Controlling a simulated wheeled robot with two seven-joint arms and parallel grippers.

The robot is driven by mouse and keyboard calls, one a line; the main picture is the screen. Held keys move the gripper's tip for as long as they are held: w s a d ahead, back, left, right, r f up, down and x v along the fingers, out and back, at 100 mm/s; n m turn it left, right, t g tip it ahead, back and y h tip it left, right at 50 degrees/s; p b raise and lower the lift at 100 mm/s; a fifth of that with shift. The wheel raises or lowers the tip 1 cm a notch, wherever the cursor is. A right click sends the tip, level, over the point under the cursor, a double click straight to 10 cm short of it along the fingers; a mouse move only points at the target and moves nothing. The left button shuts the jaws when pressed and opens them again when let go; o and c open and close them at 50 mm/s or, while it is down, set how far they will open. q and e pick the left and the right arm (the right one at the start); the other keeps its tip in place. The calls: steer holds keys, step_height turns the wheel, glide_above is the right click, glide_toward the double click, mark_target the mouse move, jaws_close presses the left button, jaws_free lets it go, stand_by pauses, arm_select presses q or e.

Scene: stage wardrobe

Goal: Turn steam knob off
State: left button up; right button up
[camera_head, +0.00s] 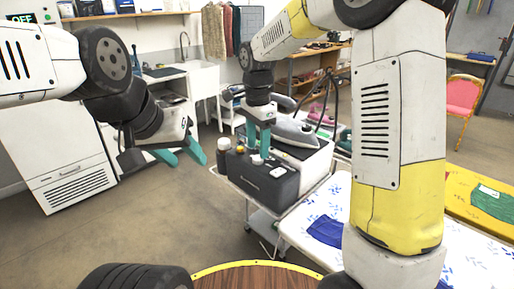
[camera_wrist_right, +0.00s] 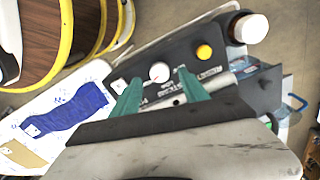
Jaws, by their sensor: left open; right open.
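A dark grey steam station (camera_head: 270,183) stands on a small cart, with a white knob (camera_head: 257,159) and a yellow knob (camera_head: 240,150) on top. In the right wrist view the white knob (camera_wrist_right: 160,72) has a small red mark, and the yellow knob (camera_wrist_right: 204,52) is to its right. My right gripper (camera_head: 258,138) is open above the station; in its wrist view its teal fingertips (camera_wrist_right: 160,80) are on either side of the white knob. I cannot tell whether they touch it. Lettering between the fingers is partly hidden. My left gripper (camera_head: 186,157) is open and empty, in free air left of the station.
An iron (camera_head: 296,130) rests on the white unit behind the station. A brown bottle with a white cap (camera_wrist_right: 251,27) stands beside the station. An ironing board with a blue cloth (camera_head: 327,231) is at front right. A display at upper left reads OFF (camera_head: 22,18).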

mark_target(258, 157)
steer(key=shift+f, duration=1.65)
jaws_close()
